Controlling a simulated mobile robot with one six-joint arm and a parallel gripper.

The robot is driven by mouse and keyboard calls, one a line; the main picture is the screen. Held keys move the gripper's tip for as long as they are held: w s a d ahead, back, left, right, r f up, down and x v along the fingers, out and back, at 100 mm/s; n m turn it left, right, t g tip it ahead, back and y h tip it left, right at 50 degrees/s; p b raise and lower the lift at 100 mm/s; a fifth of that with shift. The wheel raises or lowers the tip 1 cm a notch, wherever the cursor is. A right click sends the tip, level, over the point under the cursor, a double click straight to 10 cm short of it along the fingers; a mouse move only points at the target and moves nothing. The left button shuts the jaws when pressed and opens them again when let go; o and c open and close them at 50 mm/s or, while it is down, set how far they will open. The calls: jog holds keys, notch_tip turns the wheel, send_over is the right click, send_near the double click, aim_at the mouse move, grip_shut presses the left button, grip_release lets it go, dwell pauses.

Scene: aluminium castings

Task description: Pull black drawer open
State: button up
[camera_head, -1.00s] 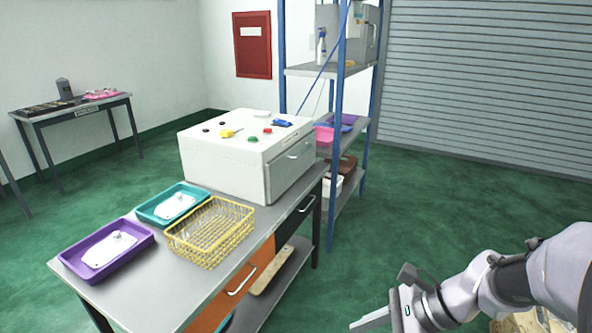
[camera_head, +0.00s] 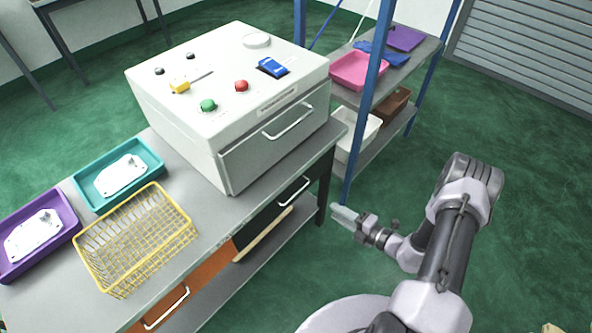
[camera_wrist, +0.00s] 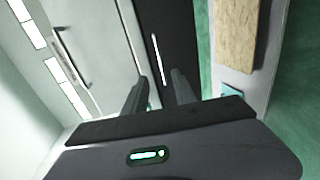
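The black drawer (camera_head: 262,224) sits under the bench top, below the white machine, and looks closed. Its pale bar handle (camera_head: 295,191) is on its front. In the wrist view the black drawer front (camera_wrist: 181,30) runs upward ahead, with the handle (camera_wrist: 156,58) as a thin bright bar. My gripper (camera_head: 338,214) is out in front of the bench, to the right of the handle and apart from it. In the wrist view my gripper (camera_wrist: 161,76) is open and empty, its two fingers pointing toward the handle.
An orange drawer (camera_head: 208,272) is left of the black one. A wooden board (camera_head: 262,236) lies on the lower shelf. A yellow wire basket (camera_head: 110,284) stands on the bench. A blue rack post (camera_head: 368,110) rises behind my gripper.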

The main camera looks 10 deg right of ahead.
aim_at(298, 191)
jog(key=b+x, duration=0.2)
jog(key=x, duration=0.6)
jog(key=b+x, duration=0.2)
jog(key=x, duration=0.7)
jog(key=shift+s+a, duration=0.25)
jog(key=shift+a, duration=0.05)
grip_shut()
dwell(0.4)
